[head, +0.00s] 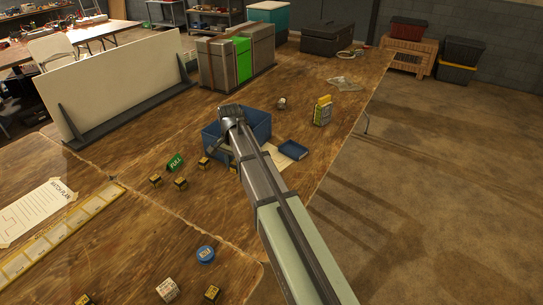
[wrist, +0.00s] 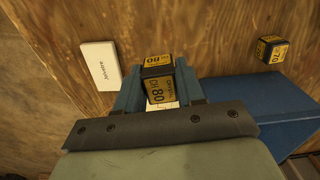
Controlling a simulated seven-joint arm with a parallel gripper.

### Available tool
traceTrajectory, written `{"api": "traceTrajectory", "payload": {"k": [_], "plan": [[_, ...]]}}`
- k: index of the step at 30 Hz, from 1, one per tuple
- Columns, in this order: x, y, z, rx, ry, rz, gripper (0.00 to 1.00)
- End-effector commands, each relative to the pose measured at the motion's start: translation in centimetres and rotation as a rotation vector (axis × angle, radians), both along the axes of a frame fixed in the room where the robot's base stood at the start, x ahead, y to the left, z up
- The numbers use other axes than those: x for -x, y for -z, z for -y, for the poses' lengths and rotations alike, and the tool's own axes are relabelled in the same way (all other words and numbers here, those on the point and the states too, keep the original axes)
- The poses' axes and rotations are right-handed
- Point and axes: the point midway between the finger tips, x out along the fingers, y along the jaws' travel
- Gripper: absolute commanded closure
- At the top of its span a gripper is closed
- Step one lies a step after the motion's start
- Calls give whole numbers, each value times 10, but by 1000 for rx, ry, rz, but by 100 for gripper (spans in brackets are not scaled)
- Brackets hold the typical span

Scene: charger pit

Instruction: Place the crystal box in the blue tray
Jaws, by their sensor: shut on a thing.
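My gripper (wrist: 158,88) is shut on a small black and yellow box (wrist: 156,78) marked 80, the crystal box, held between its two blue-grey fingers in the wrist view. In the head view my gripper (head: 230,117) is over an open blue bin (head: 259,132), and its fingertips and the held box cannot be made out. A small, shallow blue tray (head: 294,149) lies on the table just right of the bin. A blue surface (wrist: 240,95) is right of my fingers in the wrist view; I cannot tell whether it is the bin or the tray.
Another black and yellow box (wrist: 271,50) marked 70 and a white labelled card or box (wrist: 100,65) lie nearby. Several small boxes (head: 181,183) and a green FULL block (head: 175,162) lie left of the bin. A yellow-grey pack (head: 322,111) stands to its right.

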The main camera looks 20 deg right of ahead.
Motion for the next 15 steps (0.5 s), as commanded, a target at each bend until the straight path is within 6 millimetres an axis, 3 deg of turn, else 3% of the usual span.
{"api": "traceTrajectory", "payload": {"k": [8,15], "plan": [[-22,1,96,0,132,-3,91],[-62,-1,186,0,247,-7,91]]}}
